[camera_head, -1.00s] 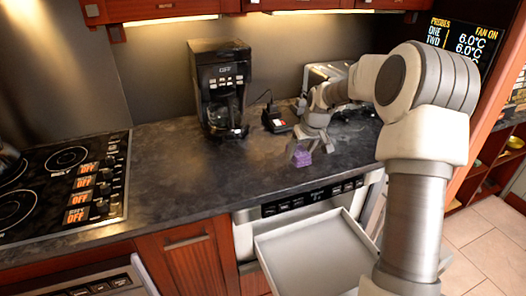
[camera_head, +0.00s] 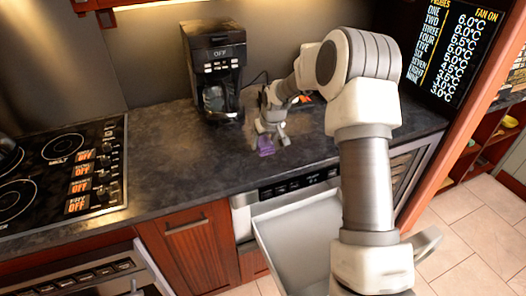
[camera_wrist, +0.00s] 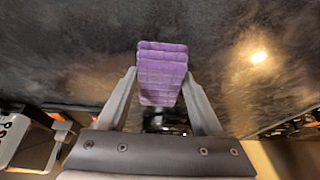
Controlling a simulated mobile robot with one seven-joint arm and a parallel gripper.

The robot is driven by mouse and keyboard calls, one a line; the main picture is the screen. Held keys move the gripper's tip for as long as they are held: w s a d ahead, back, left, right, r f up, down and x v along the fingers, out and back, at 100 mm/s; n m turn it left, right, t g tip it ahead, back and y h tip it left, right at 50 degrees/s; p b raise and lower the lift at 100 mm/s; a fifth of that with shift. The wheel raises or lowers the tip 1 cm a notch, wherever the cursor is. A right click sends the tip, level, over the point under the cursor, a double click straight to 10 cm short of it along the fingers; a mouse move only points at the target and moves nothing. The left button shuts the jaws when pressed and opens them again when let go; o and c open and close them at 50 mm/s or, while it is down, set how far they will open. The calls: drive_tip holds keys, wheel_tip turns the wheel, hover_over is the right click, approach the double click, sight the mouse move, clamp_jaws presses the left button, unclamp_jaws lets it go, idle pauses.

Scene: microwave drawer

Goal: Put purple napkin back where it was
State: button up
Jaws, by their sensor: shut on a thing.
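The purple napkin (camera_head: 265,146) is a small folded stack, at or just above the dark countertop, right of the coffee maker. My gripper (camera_head: 270,132) is shut on it. In the wrist view the napkin (camera_wrist: 162,72) sits between the two light fingers of my gripper (camera_wrist: 160,88), with its far end extending past the fingertips. Whether the napkin touches the counter cannot be told.
A black coffee maker (camera_head: 213,75) stands at the back of the counter (camera_head: 165,160). A cooktop (camera_head: 60,165) is at the left. The microwave drawer (camera_head: 300,235) is open below the counter, partly hidden by my arm. The counter between cooktop and napkin is clear.

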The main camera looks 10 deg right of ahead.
sight(263, 160)
drive_tip(key=shift+a+f, duration=0.2)
drive_tip(key=shift+f, duration=1.9)
drive_tip(key=shift+f, duration=0.2)
drive_tip(key=o, duration=1.3)
drive_tip(key=shift+r, duration=0.1)
